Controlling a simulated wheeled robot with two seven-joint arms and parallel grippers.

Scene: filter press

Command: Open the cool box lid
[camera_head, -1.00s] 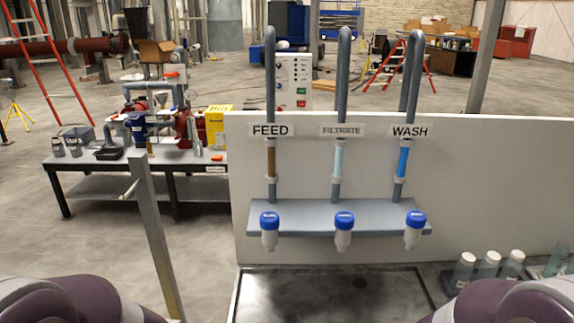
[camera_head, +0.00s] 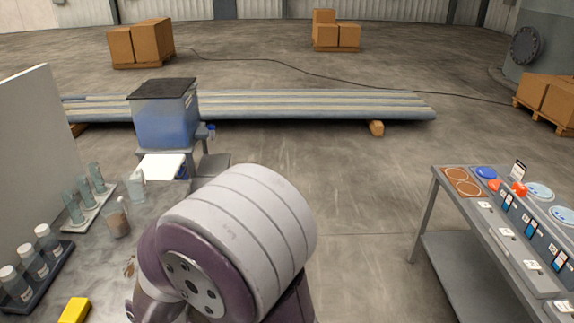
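The cool box (camera_head: 166,120) is a blue box with a dark flat lid (camera_head: 163,88). It stands on a small grey stand beyond the far end of the left bench, left of the middle of the view. The lid lies flat on top and looks closed. A large white and purple part of my own arm fills the lower middle of the view, well short of the box. Neither of my grippers shows.
A table (camera_head: 430,250) with labelled parts stands at right. Long pipes (camera_head: 310,105) lie behind the box. The floor between is clear.

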